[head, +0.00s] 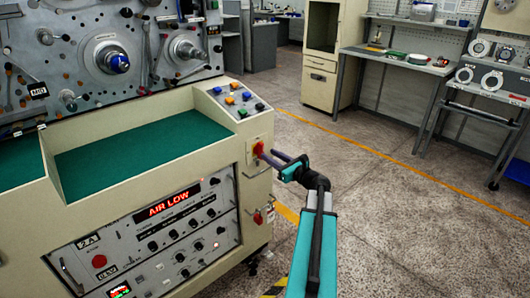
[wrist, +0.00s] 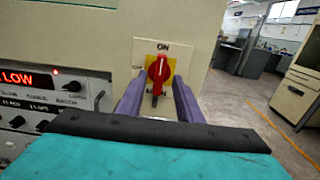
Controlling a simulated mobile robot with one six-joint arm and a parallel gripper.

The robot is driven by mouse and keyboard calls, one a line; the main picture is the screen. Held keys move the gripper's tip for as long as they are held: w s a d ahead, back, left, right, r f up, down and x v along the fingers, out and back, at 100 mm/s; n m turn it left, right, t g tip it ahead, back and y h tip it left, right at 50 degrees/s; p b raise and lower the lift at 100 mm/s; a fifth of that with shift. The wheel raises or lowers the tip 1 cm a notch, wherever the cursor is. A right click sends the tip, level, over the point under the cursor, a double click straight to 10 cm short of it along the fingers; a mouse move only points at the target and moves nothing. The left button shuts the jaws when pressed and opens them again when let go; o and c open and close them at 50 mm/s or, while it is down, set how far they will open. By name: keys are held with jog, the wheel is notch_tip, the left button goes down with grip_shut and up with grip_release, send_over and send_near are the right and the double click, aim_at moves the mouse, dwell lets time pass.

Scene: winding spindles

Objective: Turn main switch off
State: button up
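The main switch is a red rotary handle (wrist: 158,69) on a yellow plate (wrist: 166,48) on the cream machine's side panel. "ON" is readable above it, and the lettering below is partly hidden. The handle stands upright in the wrist view. It also shows as a small red knob in the head view (head: 259,148). My gripper (wrist: 155,88) has its two purple fingers apart, one on each side of the handle's lower part. I cannot tell whether the fingers touch it. In the head view my gripper (head: 267,157) reaches the panel from the right.
A sloped button panel (head: 238,98) sits above the switch, and another red switch (head: 258,218) is below it. A control panel showing "AIR LOW" (head: 168,204) is at the left. The floor (head: 375,200) to the right is open, with workbenches behind.

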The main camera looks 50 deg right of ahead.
aim_at(263, 151)
jog(key=shift+w+d, duration=0.15)
jog(key=shift+w, duration=2.1)
grip_shut()
